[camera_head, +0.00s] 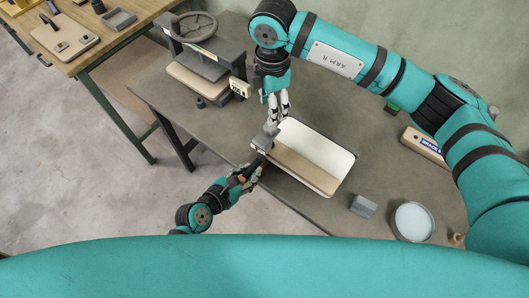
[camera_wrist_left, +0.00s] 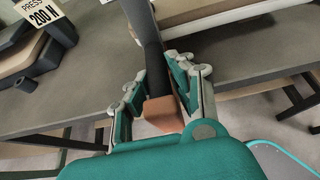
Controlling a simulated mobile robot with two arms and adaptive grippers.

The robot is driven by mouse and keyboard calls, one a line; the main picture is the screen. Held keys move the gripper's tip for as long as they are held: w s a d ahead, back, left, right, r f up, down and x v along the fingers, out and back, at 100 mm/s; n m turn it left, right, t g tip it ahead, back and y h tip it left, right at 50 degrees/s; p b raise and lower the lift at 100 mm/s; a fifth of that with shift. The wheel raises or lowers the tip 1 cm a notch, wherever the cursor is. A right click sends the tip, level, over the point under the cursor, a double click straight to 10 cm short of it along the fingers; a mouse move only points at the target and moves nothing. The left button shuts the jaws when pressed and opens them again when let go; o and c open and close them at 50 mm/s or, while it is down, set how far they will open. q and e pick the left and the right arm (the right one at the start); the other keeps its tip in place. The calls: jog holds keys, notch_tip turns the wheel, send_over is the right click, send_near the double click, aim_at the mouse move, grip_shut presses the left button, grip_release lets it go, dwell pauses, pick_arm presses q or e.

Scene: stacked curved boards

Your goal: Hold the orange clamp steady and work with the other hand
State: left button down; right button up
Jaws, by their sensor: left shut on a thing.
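My left gripper (camera_head: 250,172) is shut on the clamp's dark bar at the table's front edge. In the left wrist view the clamp (camera_wrist_left: 162,112) shows a black bar with an orange-brown block, between the fingers of my left gripper (camera_wrist_left: 160,95). The bar runs up toward the stacked boards (camera_head: 322,150), which have a pale top and wooden layers. A grey piece (camera_head: 265,141) sits at the boards' left end. My right gripper (camera_head: 278,112) points down just above it. Its fingers are close together, and I cannot tell whether they hold anything.
A press with a handwheel (camera_head: 194,27) and a 200 N label stands left of the boards. A grey block (camera_head: 363,206) and a round pale dish (camera_head: 412,221) lie at the right. A labelled board (camera_head: 425,147) lies farther right. A wooden bench (camera_head: 88,62) is at upper left.

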notch_tip(320, 180, up, 5)
jog(key=shift+r, duration=0.1)
dwell(0.4)
dwell(0.4)
pick_arm(q)
jog(key=c, duration=1.2)
grip_release()
jog(key=shift+c, duration=0.2)
jog(key=shift+s+r, duration=0.1)
pick_arm(e)
jog(key=shift+r, duration=0.15)
pick_arm(q)
jog(key=shift+s+a+r+p, duration=0.25)
jog(key=shift+p, duration=0.35)
pick_arm(e)
jog(key=shift+r, duration=0.45)
